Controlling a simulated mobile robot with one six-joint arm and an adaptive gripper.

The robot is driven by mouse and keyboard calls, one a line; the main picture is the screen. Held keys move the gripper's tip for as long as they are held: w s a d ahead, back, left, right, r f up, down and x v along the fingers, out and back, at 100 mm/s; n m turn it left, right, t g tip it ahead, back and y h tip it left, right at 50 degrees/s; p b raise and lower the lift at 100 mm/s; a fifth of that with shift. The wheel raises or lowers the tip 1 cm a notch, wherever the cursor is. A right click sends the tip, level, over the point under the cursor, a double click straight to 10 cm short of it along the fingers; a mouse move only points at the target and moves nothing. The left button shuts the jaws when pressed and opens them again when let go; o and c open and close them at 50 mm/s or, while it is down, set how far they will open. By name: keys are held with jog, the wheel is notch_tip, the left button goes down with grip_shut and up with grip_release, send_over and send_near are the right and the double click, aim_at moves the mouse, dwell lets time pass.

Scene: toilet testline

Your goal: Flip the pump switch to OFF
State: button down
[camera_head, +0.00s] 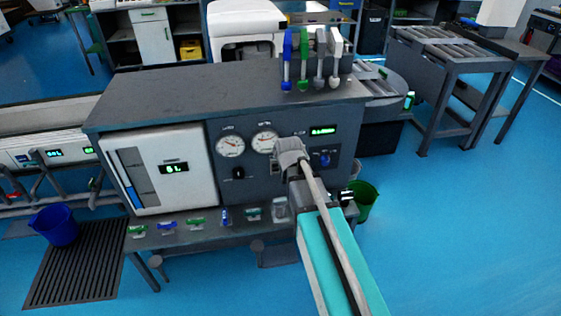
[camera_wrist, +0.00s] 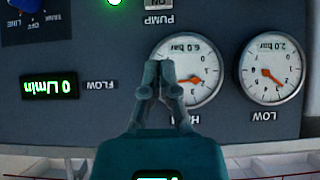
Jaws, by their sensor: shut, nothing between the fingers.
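In the wrist view, which shows the panel upside down, the PUMP label (camera_wrist: 159,19) is near the top edge. The pump switch plate (camera_wrist: 158,3) is cut off by that edge; its small lettering seems to read ON, but the lever's position cannot be told. A green light (camera_wrist: 114,2) glows beside it. My gripper (camera_wrist: 159,66) is shut and empty, its tips in front of the HIGH gauge (camera_wrist: 196,76) and short of the label. In the head view my wrist stands before the panel (camera_head: 222,188) and hides the switch.
A LOW gauge (camera_wrist: 271,70), a flow display (camera_wrist: 50,86) reading 0 L/min and a blue selector knob (camera_wrist: 26,4) surround the pump area. Colored handles (camera_head: 304,60) stand on the bench top. A white cabinet door (camera_head: 175,182) is at left. A green bucket (camera_head: 364,198) stands on the floor.

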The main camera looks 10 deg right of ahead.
jog(key=b, duration=0.7)
send_over(276, 167)
notch_tip(276, 167, down, 7)
jog(key=shift+s+r, duration=0.1)
jog(key=shift+f, duration=0.3)
jog(key=shift+s+f+b, duration=0.5)
jog(key=shift+f+b, duration=0.2)
jog(key=shift+b, duration=0.1)
jog(key=shift+s+f+b, duration=0.45)
jog(key=shift+f+b, duration=0.2)
jog(key=shift+b, duration=0.1)
jog(key=shift+d, duration=0.3)
jog(key=shift+a, duration=0.15)
jog(key=shift+f, duration=0.1)
